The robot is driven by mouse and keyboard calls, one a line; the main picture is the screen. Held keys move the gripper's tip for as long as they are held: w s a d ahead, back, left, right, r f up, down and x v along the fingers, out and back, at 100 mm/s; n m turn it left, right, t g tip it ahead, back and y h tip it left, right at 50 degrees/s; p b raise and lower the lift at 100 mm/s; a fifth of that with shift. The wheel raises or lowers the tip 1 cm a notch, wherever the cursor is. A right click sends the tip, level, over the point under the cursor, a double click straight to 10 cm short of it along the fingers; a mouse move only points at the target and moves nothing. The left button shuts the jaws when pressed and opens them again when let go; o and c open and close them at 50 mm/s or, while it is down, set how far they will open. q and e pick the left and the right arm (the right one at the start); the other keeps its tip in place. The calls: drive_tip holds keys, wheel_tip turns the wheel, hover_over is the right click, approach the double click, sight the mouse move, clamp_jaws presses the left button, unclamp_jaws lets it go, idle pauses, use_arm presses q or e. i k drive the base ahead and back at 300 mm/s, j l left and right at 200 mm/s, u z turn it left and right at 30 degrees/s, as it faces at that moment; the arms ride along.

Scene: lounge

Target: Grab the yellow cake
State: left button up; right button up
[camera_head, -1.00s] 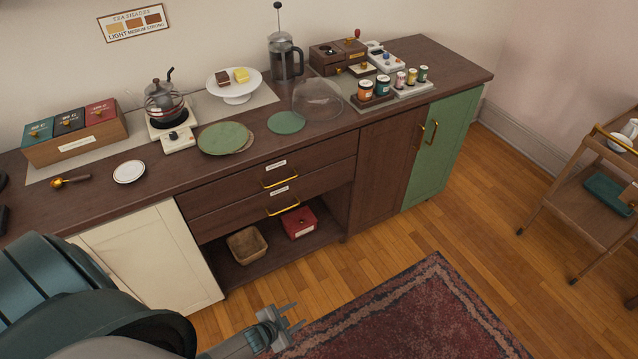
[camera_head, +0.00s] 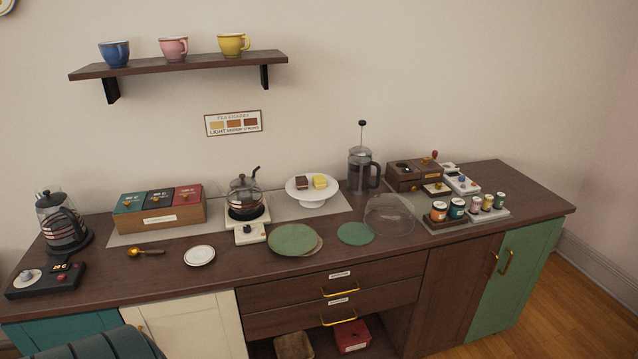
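The yellow cake (camera_head: 320,181) is a small block on the right part of a white cake stand (camera_head: 311,197), towards the back of the dark wooden counter. A brown chocolate cake piece (camera_head: 301,182) sits just left of it on the same stand. The stand is uncovered. A clear glass dome (camera_head: 389,217) rests on the counter to the right and in front of it. Neither gripper is in view.
Green plates (camera_head: 293,240) lie in front. A shelf with cups (camera_head: 180,65) hangs above. The counter's front strip is mostly clear.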

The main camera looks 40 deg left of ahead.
sight(319, 181)
drive_tip(key=i+u, duration=0.1)
drive_tip(key=u, duration=0.8)
drive_tip(key=i+u, duration=0.4)
drive_tip(key=i+l+u, duration=0.2)
drive_tip(key=u, duration=0.15)
drive_tip(key=i+l, duration=0.25)
drive_tip(key=i, duration=0.15)
drive_tip(key=i+l+u, duration=0.1)
drive_tip(key=i, duration=0.25)
drive_tip(key=l, duration=0.1)
